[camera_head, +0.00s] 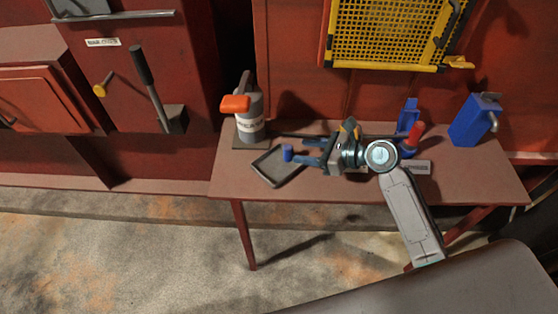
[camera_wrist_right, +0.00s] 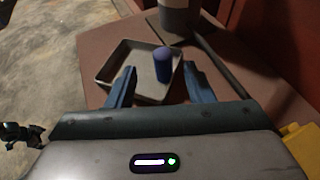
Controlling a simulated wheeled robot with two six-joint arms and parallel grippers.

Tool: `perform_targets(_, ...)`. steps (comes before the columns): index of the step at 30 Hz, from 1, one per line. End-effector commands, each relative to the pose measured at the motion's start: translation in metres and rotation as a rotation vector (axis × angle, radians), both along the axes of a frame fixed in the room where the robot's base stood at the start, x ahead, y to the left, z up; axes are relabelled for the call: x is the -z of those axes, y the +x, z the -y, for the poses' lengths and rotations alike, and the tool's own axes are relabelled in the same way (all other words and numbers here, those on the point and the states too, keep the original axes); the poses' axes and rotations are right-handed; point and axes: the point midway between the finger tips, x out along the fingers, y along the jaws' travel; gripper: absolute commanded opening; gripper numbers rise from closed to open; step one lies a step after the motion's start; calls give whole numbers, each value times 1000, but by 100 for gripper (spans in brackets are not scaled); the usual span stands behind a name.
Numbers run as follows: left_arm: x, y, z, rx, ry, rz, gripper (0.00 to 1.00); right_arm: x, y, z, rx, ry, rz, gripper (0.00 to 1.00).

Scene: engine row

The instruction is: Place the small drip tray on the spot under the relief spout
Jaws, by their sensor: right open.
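The small drip tray (camera_head: 272,178) is a shallow, dark grey square pan on the red-brown table, left of my right gripper. A blue upright peg (camera_head: 287,153) stands at its gripper side; the tray also shows in the right wrist view (camera_wrist_right: 114,64). My right gripper (camera_head: 303,152) is open, its fingers pointing at the peg, which appears between the fingertips in the wrist view. I cannot tell whether they touch it. A grey cylinder (camera_head: 250,122) with an orange top stands behind the tray; I cannot tell whether it carries the relief spout.
The table (camera_head: 330,188) has clear room along its front edge. A dark rod runs behind the gripper. A blue can (camera_head: 475,120) and a red-and-blue item (camera_head: 412,140) stand to the right. A yellow grille (camera_head: 390,35) hangs on the wall above.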

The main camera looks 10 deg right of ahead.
Motion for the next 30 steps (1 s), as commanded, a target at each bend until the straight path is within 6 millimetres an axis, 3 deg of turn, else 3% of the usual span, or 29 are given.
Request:
perform_targets(5,-2,4,-10,4,11,6,100,4,6,-8,-2,0,-1,47)
perform_targets(13,-11,28,-18,7,19,37,100,15,26,-28,-1,4,-1,47)
perform_targets(19,-12,25,-17,7,19,34,100,24,38,-42,-2,0,-1,47)
perform_targets(27,-10,15,-12,5,13,22,100,26,39,-43,-1,-2,-1,47)
perform_targets(30,-10,13,-10,4,11,21,100,26,39,-43,-1,-2,-1,28)
